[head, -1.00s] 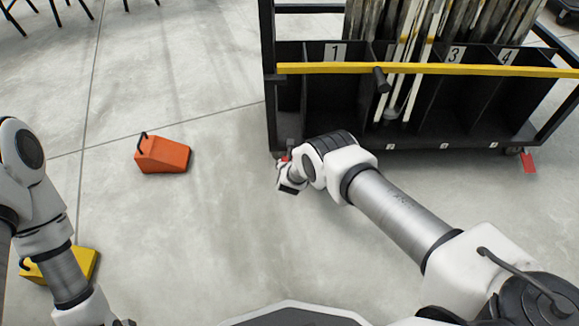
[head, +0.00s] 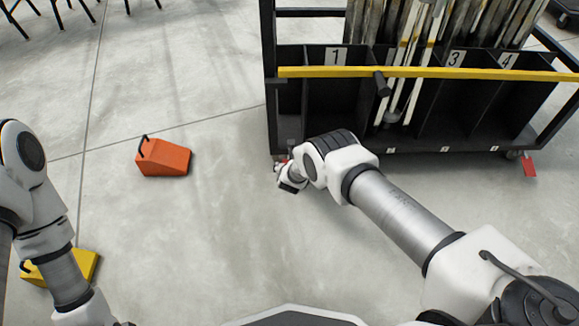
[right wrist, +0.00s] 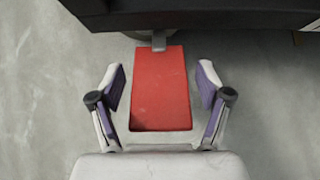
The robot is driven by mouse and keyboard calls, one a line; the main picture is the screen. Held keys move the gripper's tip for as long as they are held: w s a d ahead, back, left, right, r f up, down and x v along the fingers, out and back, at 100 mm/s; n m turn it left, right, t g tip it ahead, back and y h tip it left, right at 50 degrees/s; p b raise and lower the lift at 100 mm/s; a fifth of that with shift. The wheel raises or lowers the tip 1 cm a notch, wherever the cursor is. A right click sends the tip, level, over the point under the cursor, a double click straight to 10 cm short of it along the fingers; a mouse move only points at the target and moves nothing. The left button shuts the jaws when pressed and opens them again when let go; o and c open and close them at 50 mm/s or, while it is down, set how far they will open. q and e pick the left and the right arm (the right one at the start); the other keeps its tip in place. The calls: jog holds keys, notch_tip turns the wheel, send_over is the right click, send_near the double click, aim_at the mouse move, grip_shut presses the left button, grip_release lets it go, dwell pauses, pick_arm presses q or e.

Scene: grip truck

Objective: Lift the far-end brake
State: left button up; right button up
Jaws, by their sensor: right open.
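A red flat brake pedal (right wrist: 160,88) sticks out from under the dark edge of the cart in the right wrist view. My right gripper (right wrist: 159,72) is open, with one finger on each side of the pedal and a gap at both sides. In the head view my right gripper (head: 287,179) is low at the cart's left bottom corner, and only a bit of red shows there. Another red brake pedal (head: 529,166) shows at the cart's right end, by a caster. My left arm comes down at the left; its gripper is not in view.
The black cart (head: 273,120) has numbered bins, a yellow bar (head: 420,72) and upright poles. An orange wedge (head: 164,157) and a yellow wedge (head: 85,265) lie on the floor at the left. The floor between the orange wedge and the cart is clear.

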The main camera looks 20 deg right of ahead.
jog(key=v, duration=0.7)
jog(key=shift+s+r, duration=0.15)
jog(key=shift+a, duration=0.1)
